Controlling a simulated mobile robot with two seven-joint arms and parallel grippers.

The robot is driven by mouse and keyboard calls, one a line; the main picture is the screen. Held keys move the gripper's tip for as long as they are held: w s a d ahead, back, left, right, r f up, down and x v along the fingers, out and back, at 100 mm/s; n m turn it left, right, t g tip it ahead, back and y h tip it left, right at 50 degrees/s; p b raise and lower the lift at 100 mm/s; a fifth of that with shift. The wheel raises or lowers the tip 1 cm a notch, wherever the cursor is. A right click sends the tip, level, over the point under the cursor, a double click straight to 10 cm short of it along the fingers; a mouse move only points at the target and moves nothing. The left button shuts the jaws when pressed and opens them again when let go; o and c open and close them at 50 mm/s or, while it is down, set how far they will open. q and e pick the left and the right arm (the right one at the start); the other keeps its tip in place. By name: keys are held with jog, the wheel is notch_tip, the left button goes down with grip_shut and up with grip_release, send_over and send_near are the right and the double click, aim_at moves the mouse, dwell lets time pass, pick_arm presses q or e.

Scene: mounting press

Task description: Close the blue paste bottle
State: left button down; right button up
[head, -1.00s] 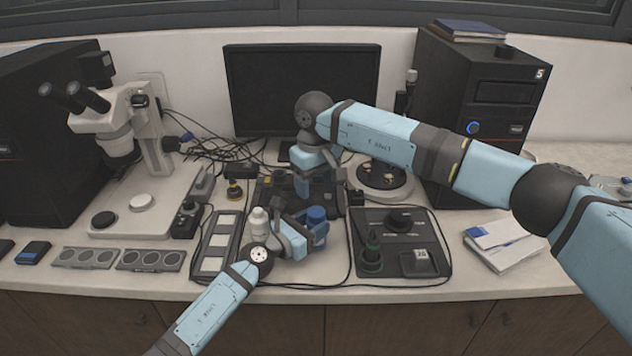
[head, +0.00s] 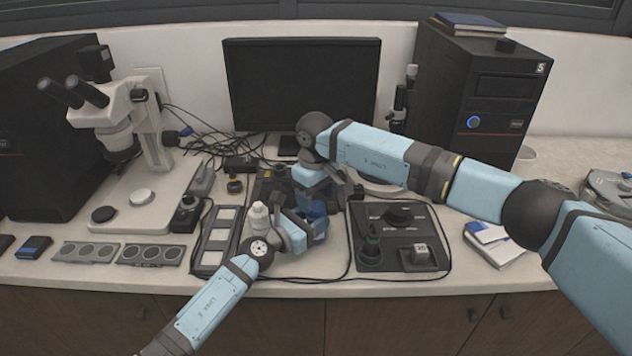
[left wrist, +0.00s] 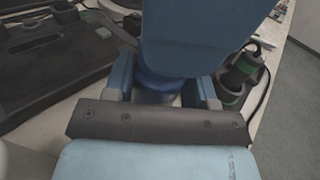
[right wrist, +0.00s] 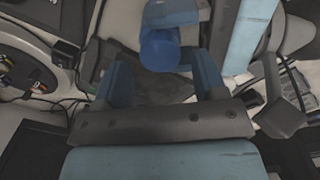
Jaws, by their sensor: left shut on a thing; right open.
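The blue paste bottle (head: 320,226) stands upright near the front of the bench. My left gripper (head: 302,232) is shut around it from the left. My right gripper (head: 318,192) is open and points down just above the bottle. In the right wrist view, the bottle's round blue top (right wrist: 160,49) lies between my open right fingers (right wrist: 162,80); I cannot tell whether they touch it.
A dark control panel (head: 398,237) with a green-ringed tool lies to the right. A slide tray (head: 217,240) lies left. A monitor (head: 302,88) and cables stand behind.

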jog(key=shift+f, duration=1.3)
jog(key=shift+c, duration=0.5)
jog(key=c, duration=0.8)
jog(key=o, duration=1)
jog(key=shift+s+r, duration=0.1)
jog(key=shift+r, duration=3.95)
jog(key=shift+c, duration=0.5)
jog(key=shift+f, duration=0.1)
